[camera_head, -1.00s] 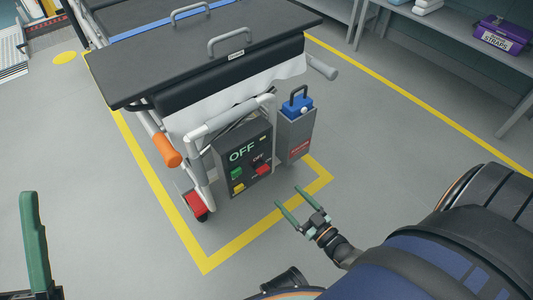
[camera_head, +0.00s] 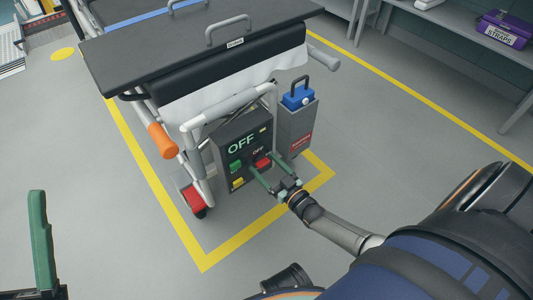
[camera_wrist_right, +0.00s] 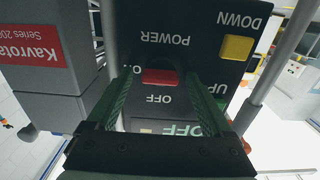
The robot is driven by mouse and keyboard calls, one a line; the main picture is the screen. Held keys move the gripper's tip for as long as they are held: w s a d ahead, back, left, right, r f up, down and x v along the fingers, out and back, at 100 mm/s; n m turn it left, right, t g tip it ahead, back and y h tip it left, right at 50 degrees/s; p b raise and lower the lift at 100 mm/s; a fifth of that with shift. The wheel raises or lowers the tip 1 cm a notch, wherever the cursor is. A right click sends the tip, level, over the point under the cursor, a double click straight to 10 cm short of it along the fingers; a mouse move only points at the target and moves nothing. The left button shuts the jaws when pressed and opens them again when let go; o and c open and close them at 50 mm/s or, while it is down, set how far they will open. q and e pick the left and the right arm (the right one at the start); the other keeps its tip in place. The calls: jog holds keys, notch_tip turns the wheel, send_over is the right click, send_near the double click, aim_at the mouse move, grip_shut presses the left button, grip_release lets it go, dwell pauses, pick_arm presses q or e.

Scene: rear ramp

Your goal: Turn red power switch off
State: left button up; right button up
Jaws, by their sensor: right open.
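The red power switch (camera_head: 263,161) is on the dark control box (camera_head: 230,190) at the end of the bed-like cart. It also shows in the right wrist view (camera_wrist_right: 160,77), between the labels ON and OFF under the word POWER. Large lettering on the box reads OFF. My right gripper (camera_head: 261,165) is open, its green fingers pointing at the panel, one on each side of the switch. In the right wrist view the fingers (camera_wrist_right: 160,84) flank the red switch; contact cannot be told. One green finger of my left gripper (camera_head: 40,240) shows at the lower left.
A green UP button (camera_head: 235,167) and a yellow DOWN button (camera_head: 238,183) sit beside the switch. A grey canister with a blue top (camera_head: 298,98) stands close by. An orange handle (camera_head: 161,140) sticks out left. The floor in front is clear.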

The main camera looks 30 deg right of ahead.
grip_shut()
dwell(0.6)
jog(key=shift+n, duration=0.3)
jog(key=n, duration=0.4)
jog(key=shift+s+a+n+b, duration=0.1)
jog(key=shift+n+b, duration=0.1)
jog(key=shift+n, duration=3.15)
jog(key=shift+a+n+b, duration=0.1)
jog(key=shift+n+b, duration=0.05)
jog(key=shift+n, duration=3.2)
